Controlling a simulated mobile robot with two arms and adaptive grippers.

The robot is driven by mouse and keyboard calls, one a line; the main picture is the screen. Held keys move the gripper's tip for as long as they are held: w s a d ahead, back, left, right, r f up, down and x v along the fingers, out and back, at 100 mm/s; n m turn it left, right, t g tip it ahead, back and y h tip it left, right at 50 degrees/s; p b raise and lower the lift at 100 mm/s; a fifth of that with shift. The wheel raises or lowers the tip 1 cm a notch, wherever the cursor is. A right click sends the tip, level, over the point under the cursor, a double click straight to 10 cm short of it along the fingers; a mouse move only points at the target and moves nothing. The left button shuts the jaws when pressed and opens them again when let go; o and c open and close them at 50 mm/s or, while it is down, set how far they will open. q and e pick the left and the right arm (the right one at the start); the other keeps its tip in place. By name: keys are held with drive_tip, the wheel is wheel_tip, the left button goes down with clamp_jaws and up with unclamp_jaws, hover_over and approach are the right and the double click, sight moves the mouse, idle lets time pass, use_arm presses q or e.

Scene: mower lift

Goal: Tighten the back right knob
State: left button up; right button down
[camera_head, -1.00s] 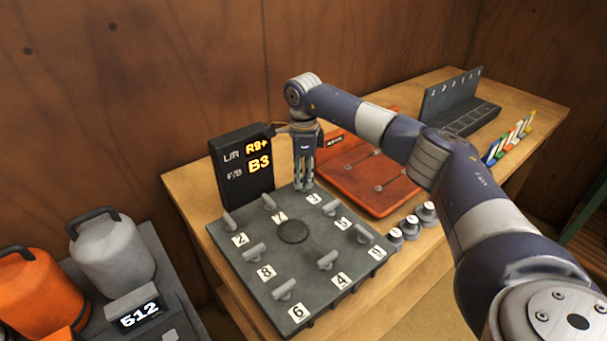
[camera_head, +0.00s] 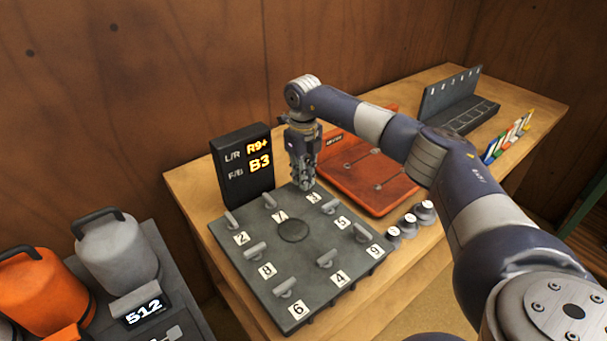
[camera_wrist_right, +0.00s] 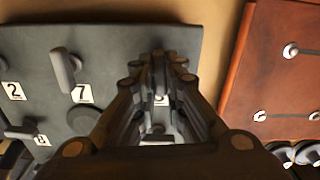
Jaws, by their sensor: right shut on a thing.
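A dark grey square board (camera_head: 225,250) with several grey lever knobs and white number labels lies on the wooden bench. My right gripper (camera_head: 307,186) points down at the board's back right corner, shut on the knob there. That knob is mostly hidden behind the fingers in the head view. In the right wrist view a grey knob (camera_wrist_right: 159,75) shows between the fingers, its label partly covered. A black display (camera_head: 246,165) behind the board reads "R9+" on the L/R line and "B3" on the F/B line. My left gripper is not in view.
An orange-red plate (camera_head: 372,195) lies close to the right of the gripper. A grey rack (camera_head: 455,105) is farther back. Grey (camera_head: 115,255) and orange (camera_head: 40,285) canisters stand at left.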

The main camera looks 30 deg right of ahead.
drive_tip(key=shift+w+r+m, duration=0.1)
drive_tip(key=shift+m, duration=0.5)
drive_tip(key=c, duration=1.7)
unclamp_jaws()
drive_tip(key=shift+o, duration=0.2)
wheel_tip(320, 180, up, 12)
